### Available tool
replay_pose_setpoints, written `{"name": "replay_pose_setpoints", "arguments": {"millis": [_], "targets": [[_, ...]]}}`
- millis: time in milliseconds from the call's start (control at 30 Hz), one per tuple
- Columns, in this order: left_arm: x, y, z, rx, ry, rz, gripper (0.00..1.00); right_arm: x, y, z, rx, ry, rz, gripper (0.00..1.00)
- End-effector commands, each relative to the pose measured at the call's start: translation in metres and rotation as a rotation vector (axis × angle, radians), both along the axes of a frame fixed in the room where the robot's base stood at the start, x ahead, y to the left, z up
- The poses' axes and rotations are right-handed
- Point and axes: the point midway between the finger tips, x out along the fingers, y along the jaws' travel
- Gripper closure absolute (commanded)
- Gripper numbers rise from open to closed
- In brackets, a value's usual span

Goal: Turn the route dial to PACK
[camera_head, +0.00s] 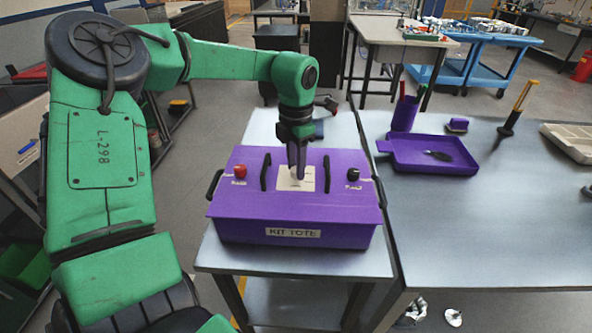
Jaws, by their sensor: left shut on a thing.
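A purple box labelled KIT TOTE (292,233) stands on a small grey table. A white plate (308,184) sits in the middle of its lid. My left gripper (297,172) points down onto this plate with its fingers shut on the route dial. The fingers hide the dial, and its pointer and the PACK mark cannot be read. A red knob (240,171) is to the left of the plate and a black knob (353,173) to the right, each with a small label. My right gripper is out of view.
Two black handles (266,172) (327,174) stand up on the lid beside the plate. On the right-hand table (470,230) are a purple tray (410,150), a purple cup (405,115) and a yellow-handled tool (518,108). That table's front is clear.

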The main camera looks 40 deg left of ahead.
Motion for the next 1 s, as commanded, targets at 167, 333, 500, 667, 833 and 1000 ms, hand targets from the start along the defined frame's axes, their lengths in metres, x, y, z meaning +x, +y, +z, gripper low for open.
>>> {"name": "replay_pose_setpoints", "arguments": {"millis": [167,333,500,667,833,1000], "targets": [[0.0,0.0,-0.003,0.002,-0.002,0.164,1.0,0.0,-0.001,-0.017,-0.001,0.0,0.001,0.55],[0.001,0.0,-0.002,0.001,-0.002,0.325,1.0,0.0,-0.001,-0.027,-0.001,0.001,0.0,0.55],[0.0,0.0,-0.001,0.001,-0.001,0.475,1.0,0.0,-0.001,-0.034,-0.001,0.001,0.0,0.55],[0.0,-0.001,-0.001,0.0,-0.001,0.592,1.0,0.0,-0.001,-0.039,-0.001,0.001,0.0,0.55],[0.0,0.0,0.0,0.001,-0.001,0.682,1.0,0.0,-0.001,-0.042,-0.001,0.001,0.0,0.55],[0.0,-0.001,0.0,0.0,-0.001,0.732,1.0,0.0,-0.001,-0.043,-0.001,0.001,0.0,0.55]]}}
